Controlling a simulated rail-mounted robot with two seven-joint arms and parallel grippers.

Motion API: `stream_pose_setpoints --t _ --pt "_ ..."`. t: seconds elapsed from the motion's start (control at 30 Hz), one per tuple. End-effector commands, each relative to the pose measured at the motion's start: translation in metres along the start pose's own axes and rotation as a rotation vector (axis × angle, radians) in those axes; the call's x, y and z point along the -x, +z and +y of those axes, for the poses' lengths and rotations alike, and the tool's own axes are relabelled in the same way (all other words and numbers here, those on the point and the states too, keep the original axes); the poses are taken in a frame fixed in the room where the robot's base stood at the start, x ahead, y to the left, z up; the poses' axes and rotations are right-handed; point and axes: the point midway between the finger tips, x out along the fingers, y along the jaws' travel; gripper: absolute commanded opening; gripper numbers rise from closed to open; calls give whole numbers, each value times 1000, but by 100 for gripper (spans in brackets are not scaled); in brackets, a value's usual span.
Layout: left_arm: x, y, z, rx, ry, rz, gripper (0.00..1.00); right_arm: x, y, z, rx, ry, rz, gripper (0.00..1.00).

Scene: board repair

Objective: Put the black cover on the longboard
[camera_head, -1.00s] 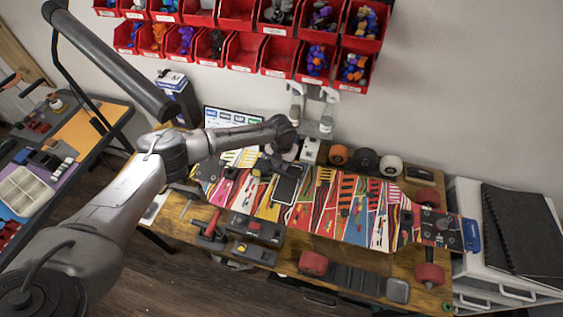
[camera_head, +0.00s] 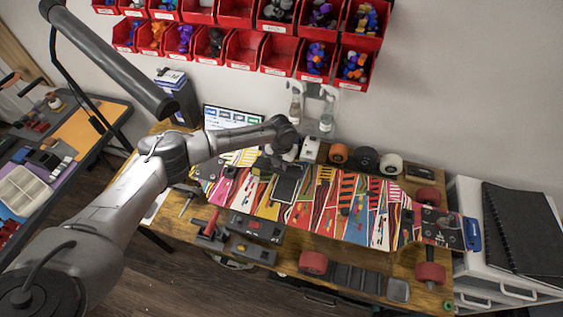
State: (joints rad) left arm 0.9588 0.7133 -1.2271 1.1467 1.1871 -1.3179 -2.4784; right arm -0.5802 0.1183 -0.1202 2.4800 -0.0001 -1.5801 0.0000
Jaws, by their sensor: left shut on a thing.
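The longboard (camera_head: 355,222) lies across the workbench, its colourful striped underside up, with red wheels at its right end. The black cover (camera_head: 289,186) is a dark flat rectangle at the left-middle of the board. My left gripper (camera_head: 279,166) comes in from the left, points down at the cover's far edge, and is shut on the cover. The fingertips are small and partly hidden by my wrist. The cover seems to be on or just above the board; I cannot tell whether it touches. My right gripper is not in view.
Loose wheels (camera_head: 365,160) and clear bottles (camera_head: 326,120) stand behind the board. Tools, including a red-handled one (camera_head: 211,224), and a grey-black part (camera_head: 356,278) lie in front. Red bins (camera_head: 279,55) hang above. White drawers (camera_head: 470,210) stand at the right.

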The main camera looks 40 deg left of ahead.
Motion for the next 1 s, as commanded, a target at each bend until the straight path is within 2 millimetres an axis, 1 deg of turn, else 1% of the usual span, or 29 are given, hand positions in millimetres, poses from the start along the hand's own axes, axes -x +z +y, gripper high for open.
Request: stream_pose_setpoints --t 0.27,0.3,0.57,0.73,0.83,1.0 --pt "-1 0 0 0 0 0 4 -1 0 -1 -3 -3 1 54" --pt "-1 0 0 0 0 0 25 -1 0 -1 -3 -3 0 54" --pt "-1 0 0 0 1 0 50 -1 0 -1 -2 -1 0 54" --pt "-1 0 0 0 1 0 51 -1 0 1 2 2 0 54" --pt "-1 0 0 0 1 0 42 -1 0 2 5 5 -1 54" --pt "-1 0 0 0 1 0 40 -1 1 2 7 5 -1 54"
